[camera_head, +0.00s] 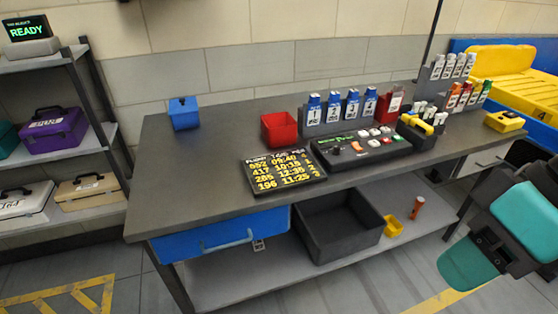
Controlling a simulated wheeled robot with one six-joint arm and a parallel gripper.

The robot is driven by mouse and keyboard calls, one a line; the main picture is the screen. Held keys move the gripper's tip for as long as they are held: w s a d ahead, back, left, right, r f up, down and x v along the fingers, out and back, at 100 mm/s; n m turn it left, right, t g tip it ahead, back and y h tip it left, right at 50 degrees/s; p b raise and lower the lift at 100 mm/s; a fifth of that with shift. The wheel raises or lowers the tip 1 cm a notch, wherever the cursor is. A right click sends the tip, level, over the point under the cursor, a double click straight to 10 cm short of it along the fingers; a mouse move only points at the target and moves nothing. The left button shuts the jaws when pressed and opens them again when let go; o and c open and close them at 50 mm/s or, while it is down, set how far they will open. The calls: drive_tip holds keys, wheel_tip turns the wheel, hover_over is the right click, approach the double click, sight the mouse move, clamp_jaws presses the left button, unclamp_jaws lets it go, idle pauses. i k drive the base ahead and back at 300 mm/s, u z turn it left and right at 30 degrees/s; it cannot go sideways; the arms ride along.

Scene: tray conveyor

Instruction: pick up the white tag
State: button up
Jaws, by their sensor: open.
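Several pale white tags with dark print (448,68) stand in the upper row of a grey stepped rack at the back right of the workbench. They are small, and their print is too small to read. A small white piece with dark marks (258,245) shows below the blue drawer, near the lower shelf; I cannot tell whether it is a tag. Teal and dark parts of my arm show at the right edge, apart from the tags.
The workbench (185,185) holds a blue box (184,113), red bin (279,129), black flight board (284,171), button panel (360,145) and numbered blue-topped tags (333,106). A dark crate (338,238) sits below.

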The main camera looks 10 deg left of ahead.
sight(472, 56)
drive_tip(key=k, duration=1.3)
drive_tip(key=z, duration=0.65)
drive_tip(key=i, duration=0.7)
drive_tip(key=z, duration=0.8)
drive_tip(key=i, duration=1.4)
drive_tip(key=u, duration=0.95)
drive_tip(key=i, duration=0.55)
drive_tip(key=u, duration=0.5)
